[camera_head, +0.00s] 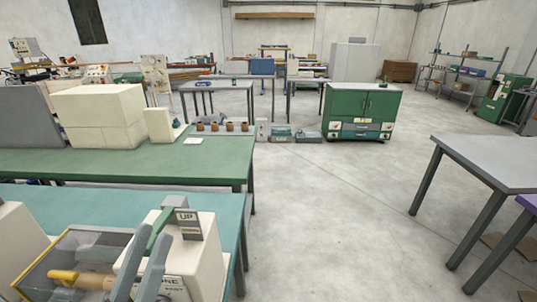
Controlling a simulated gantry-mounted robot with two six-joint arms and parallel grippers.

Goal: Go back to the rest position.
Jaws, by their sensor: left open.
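My left gripper (154,243) shows at the bottom left as two grey fingers pointing up, with a gap between them. It is open, and I see nothing held in it. It appears in front of a cream machine (205,262) with a green lever and a sign reading "UP". Whether the fingers touch the machine I cannot tell. Beside it is a clear cover (92,243) with a yellow edge, and a tan roller (62,276) shows there. My right gripper is not in view.
The machine stands on a teal-topped table (215,200). Behind it, a green table (60,165) carries cream boxes and several small brown pieces. A grey table (490,160) stands at the right. A green cabinet (345,104) is farther back. The concrete floor (330,220) between is clear.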

